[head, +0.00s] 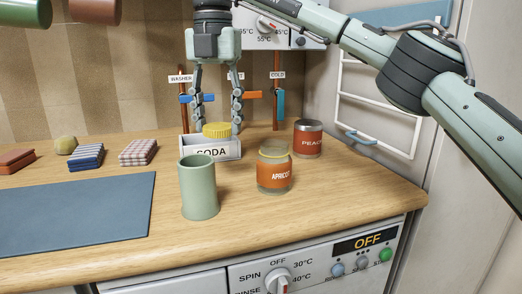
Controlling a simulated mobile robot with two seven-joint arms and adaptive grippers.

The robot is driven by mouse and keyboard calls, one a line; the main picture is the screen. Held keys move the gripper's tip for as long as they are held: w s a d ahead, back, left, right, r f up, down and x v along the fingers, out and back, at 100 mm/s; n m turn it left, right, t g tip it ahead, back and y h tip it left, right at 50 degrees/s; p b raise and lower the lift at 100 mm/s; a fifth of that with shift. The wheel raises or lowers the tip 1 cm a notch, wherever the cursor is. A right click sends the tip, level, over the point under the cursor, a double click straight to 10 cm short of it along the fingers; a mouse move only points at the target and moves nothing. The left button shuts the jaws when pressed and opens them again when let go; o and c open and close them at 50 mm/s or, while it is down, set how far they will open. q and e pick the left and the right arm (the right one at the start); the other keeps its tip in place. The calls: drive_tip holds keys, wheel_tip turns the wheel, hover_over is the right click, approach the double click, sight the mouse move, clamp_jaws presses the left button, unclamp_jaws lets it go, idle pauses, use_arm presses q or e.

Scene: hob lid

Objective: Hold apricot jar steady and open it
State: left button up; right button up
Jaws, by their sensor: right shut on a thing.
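The apricot jar (274,174) stands upright on the wooden counter, with an orange label reading APRICOT. Its glass rim shows at the top with no lid on it. A ribbed yellow lid (217,130) is between the fingers of my right gripper (217,127), behind and left of the jar. The gripper points down and is shut on the lid, at the white SODA box (226,152). Whether the lid touches the box is hard to tell. My left gripper is not in view, and nothing is holding the jar.
A green cup (198,187) stands left of the jar, and a peach jar (308,138) stands behind it to the right. Folded cloths (86,157) and a blue-grey mat (75,212) lie at left. Pipes with valves (277,103) rise behind. The counter's right front is clear.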

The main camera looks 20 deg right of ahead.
drive_tip(key=w+d+f, duration=0.1)
drive_tip(key=d+f, duration=0.1)
drive_tip(key=d, duration=0.1)
drive_tip(key=w+d+f, duration=0.1)
drive_tip(key=d+f, duration=0.1)
drive_tip(key=d, duration=0.2)
drive_tip(key=w+d+f+p, duration=0.1)
drive_tip(key=w+d+f, duration=0.1)
drive_tip(key=d, duration=0.1)
drive_tip(key=shift+d+f, duration=0.25)
drive_tip(key=shift+f, duration=0.1)
wheel_tip(320, 180, down, 4)
drive_tip(key=shift+r, duration=0.1)
drive_tip(key=shift+f, duration=0.25)
drive_tip(key=o, duration=0.9)
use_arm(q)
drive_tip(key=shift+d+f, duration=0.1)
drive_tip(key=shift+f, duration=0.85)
use_arm(e)
drive_tip(key=o, duration=0.4)
